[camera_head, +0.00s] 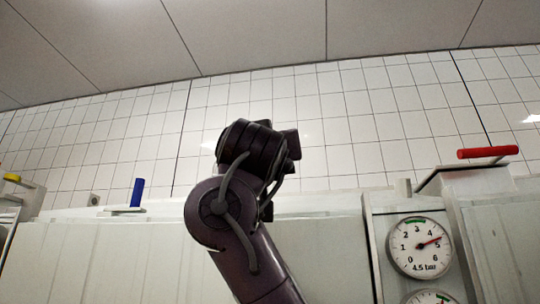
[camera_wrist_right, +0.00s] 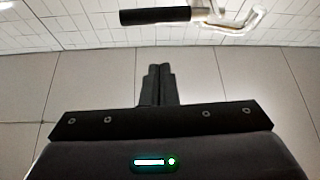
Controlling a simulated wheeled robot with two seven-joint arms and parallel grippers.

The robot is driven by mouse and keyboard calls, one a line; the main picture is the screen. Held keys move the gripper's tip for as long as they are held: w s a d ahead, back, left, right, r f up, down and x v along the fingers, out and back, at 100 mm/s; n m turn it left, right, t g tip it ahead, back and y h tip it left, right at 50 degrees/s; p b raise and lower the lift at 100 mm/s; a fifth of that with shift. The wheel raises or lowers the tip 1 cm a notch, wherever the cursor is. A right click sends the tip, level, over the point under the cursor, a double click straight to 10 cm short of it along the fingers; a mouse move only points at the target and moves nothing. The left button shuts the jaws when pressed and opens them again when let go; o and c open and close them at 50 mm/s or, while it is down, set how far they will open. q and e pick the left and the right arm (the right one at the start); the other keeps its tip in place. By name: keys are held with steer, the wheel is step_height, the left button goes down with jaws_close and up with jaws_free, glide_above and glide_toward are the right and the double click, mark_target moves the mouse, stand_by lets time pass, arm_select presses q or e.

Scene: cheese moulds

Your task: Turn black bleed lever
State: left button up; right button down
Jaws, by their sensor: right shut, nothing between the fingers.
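The black lever (camera_wrist_right: 155,16) shows at the top of the right wrist view, a dark cylindrical grip on a bent bare-metal arm (camera_wrist_right: 235,18). My right gripper (camera_wrist_right: 159,70) is below it in that picture, fingers together and empty, with a visible gap between the fingertips and the grip. In the head view my dark arm rises through the middle; its fingers are not visible there. I cannot make out the black lever in the head view. My left gripper is not in view.
In the head view, a red lever (camera_head: 487,152) is at the right, a blue lever (camera_head: 137,192) at the left and a yellow one (camera_head: 12,178) at the far left. A round gauge (camera_head: 419,262) is on the pale equipment. Tiled wall stands behind.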

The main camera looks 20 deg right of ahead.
steer(key=b+v, duration=0.3)
steer(key=v, duration=0.2)
steer(key=s+d+r+p+x, duration=0.1)
steer(key=p+x, duration=0.6)
steer(key=x, duration=0.3)
steer(key=shift+m, duration=0.4)
steer(key=f, duration=0.2)
steer(key=f+p, duration=0.1)
steer(key=f, duration=0.1)
steer(key=shift+w+d+f, duration=0.1)
steer(key=shift+w+d, duration=0.15)
steer(key=shift+w, duration=0.1)
